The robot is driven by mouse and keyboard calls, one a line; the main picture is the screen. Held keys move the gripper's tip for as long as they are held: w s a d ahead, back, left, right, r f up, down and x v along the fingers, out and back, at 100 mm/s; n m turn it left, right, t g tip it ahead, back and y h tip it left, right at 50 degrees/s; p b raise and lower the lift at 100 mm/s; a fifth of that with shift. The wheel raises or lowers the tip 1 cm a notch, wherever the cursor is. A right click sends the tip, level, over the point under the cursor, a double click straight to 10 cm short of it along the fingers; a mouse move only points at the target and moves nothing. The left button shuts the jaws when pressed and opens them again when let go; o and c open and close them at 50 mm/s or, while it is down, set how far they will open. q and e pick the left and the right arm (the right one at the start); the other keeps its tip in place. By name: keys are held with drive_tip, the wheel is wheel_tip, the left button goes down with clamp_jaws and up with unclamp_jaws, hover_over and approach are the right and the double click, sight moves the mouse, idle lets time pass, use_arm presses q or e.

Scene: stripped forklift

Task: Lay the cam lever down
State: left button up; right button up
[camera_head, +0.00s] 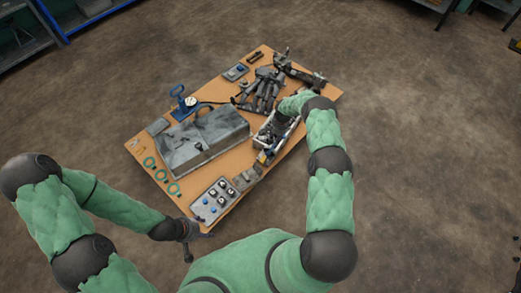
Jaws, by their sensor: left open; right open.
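I cannot pick out the cam lever for certain; the small dark and metal parts are too small to tell apart. My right arm reaches over the right side of the wooden table, and its gripper (277,124) is open at a light grey tray-like holder with mixed parts (268,152). The hand partly hides that holder, and I cannot see anything between its fingers. My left gripper (187,247) is open and low at the table's near edge, below a grey panel with blue and white knobs (213,200), apart from the parts on the table.
A big grey metal box (200,140) fills the table's middle left. A blue-handled device with a gauge (184,102) stands behind it. Dark metal parts (262,90) lie at the back. Green rings (160,174) lie at the left edge. The wooden table (238,160) has small bare patches; open floor surrounds it.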

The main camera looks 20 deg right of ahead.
sight(271, 149)
use_arm(q)
drive_tip(key=f+b, duration=0.3)
drive_tip(key=a+f+b, duration=0.1)
drive_tip(key=f+b, duration=0.1)
drive_tip(key=shift+s+f, duration=0.1)
drive_tip(key=shift+s, duration=0.15)
use_arm(e)
drive_tip(key=f, duration=0.3)
drive_tip(key=w+f, duration=0.1)
drive_tip(key=f, duration=0.6)
drive_tip(key=shift+w+f, duration=0.25)
drive_tip(key=shift+f, duration=0.1)
clamp_jaws()
